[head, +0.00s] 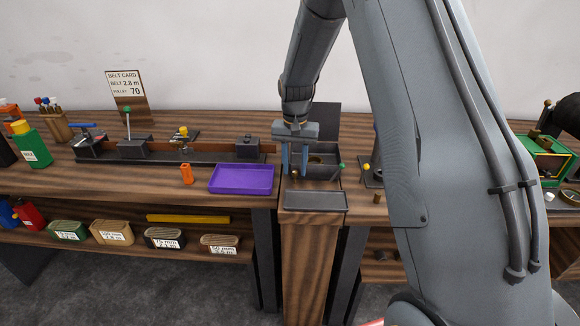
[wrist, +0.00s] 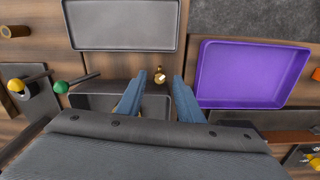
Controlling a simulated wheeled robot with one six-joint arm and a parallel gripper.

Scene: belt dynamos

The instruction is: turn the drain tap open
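The drain tap looks to be the small brass fitting (wrist: 160,74) low on the front of a dark open-topped tank (head: 322,171). It shows in the wrist view just beyond and between my fingertips. My gripper (wrist: 160,82) points down with its two blue fingers apart and nothing held between them. In the head view my gripper (head: 294,172) hangs at the left front of the tank, and a small brass spot shows at its fingertips. Contact with the tap cannot be told.
A grey tray (head: 315,201) lies in front of the tank. A purple tray (head: 242,180) is to the left. A green-knobbed lever (wrist: 62,87) sticks out beside the tank. A yellow-knobbed fixture (wrist: 17,86) stands further off. A belt bench (head: 170,154) runs left.

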